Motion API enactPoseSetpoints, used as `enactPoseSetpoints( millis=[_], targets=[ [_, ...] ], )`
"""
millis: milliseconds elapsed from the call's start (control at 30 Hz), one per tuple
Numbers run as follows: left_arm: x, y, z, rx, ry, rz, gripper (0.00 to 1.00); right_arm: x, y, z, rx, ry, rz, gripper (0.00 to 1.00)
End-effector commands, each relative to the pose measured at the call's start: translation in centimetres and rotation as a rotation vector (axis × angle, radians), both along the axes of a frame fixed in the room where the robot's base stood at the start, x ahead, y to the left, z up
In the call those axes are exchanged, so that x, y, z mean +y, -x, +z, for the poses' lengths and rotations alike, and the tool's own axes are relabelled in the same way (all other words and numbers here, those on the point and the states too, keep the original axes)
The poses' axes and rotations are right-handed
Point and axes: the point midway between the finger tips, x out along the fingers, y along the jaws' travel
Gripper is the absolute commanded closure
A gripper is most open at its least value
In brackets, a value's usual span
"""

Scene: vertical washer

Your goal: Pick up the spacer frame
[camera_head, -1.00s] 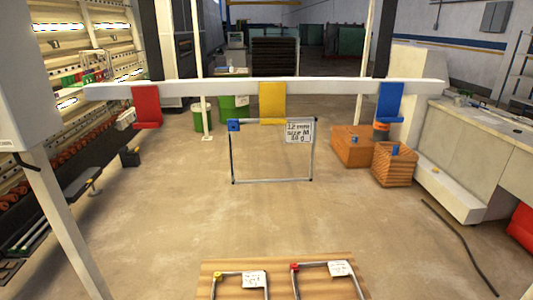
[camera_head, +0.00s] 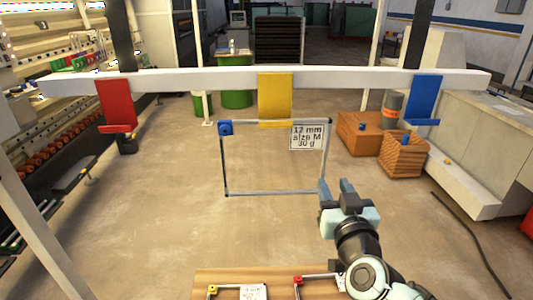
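A thin grey rectangular spacer frame (camera_head: 275,193) hangs upright under the yellow hook (camera_head: 275,98) on a white crossbar. It has a blue corner block (camera_head: 225,128) at its upper left. A white label (camera_head: 307,137) at its upper right reads 12 mm and a size M. Two more frames lie on a wooden board at the bottom edge, one with a yellow corner (camera_head: 213,290) and one with a red corner (camera_head: 298,281); both are partly cut off. My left gripper is out of view.
The white crossbar (camera_head: 190,81) spans the view, with a red hook (camera_head: 115,105) at left and a blue hook (camera_head: 424,98) at right. Orange boxes (camera_head: 402,156) stand behind at right. A dark cable (camera_head: 468,235) lies on the floor. The floor below the hanging frame is clear.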

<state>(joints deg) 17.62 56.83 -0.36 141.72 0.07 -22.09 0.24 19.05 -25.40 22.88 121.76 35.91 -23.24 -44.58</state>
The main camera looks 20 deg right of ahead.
Motion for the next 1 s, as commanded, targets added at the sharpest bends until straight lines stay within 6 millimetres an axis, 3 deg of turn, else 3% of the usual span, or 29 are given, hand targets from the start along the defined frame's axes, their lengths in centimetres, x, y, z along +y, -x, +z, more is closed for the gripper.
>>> enactPoseSetpoints(
  millis=[133, 433, 700, 1000],
  targets=[
    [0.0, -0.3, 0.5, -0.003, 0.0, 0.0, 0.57, -0.7, -2.7, 0.1, 0.001, -0.002, 0.0, 0.62],
    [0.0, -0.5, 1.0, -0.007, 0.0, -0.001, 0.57, -1.3, -5.0, 0.1, 0.001, -0.001, -0.001, 0.62],
    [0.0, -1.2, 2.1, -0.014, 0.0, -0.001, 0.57, -2.3, -8.8, 0.4, 0.001, -0.002, 0.0, 0.62],
    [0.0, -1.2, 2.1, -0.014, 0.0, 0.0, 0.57, -2.5, -9.4, 0.3, 0.0, -0.001, 0.0, 0.62]
  ],
)
